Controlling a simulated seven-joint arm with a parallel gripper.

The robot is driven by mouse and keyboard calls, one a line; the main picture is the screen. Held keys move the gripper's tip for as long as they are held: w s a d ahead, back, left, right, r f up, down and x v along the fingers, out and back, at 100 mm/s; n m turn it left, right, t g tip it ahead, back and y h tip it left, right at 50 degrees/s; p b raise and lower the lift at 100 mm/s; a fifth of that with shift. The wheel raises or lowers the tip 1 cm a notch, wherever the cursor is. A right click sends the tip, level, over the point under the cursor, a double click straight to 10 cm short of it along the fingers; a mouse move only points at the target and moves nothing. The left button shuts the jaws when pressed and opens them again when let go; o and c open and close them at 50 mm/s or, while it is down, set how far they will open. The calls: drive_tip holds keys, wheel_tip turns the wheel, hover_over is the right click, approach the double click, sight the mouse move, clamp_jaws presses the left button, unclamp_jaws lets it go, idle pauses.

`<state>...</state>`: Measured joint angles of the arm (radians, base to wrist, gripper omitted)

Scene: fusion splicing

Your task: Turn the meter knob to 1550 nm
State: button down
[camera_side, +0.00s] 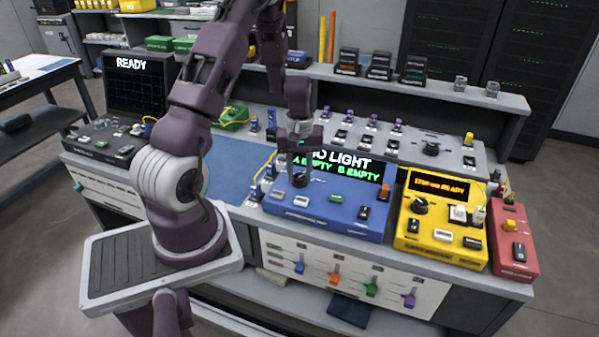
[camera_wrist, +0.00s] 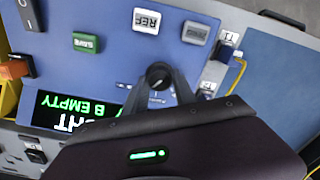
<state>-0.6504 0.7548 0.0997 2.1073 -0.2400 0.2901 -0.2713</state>
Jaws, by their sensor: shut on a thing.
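The blue meter (camera_side: 325,220) stands on the bench in the side view, and its screen (camera_side: 342,166) reads "NO LIGHT", "A EMPTY", "B EMPTY", with its left part covered by my gripper. The meter's black round knob (camera_wrist: 158,74) is between my fingertips in the wrist view; it also shows low at my gripper in the side view (camera_side: 300,181). My gripper (camera_wrist: 160,88) points down over the meter and is shut on the knob. The knob's scale is partly hidden by the fingers, and I cannot read its setting.
White (camera_wrist: 147,20), grey (camera_wrist: 195,33) and green (camera_wrist: 86,43) buttons sit near the knob. Connectors with a yellow cable (camera_wrist: 238,75) stand beside the meter. A yellow device (camera_side: 440,220) and a red box (camera_side: 513,245) stand to the right. A blue mat (camera_side: 232,165) lies clear to the left.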

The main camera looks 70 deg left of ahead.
sight(300, 176)
drive_tip(key=shift+m, duration=1.2)
drive_tip(key=c, duration=1)
unclamp_jaws()
wheel_tip(300, 176, up, 7)
drive_tip(key=shift+r, duration=0.1)
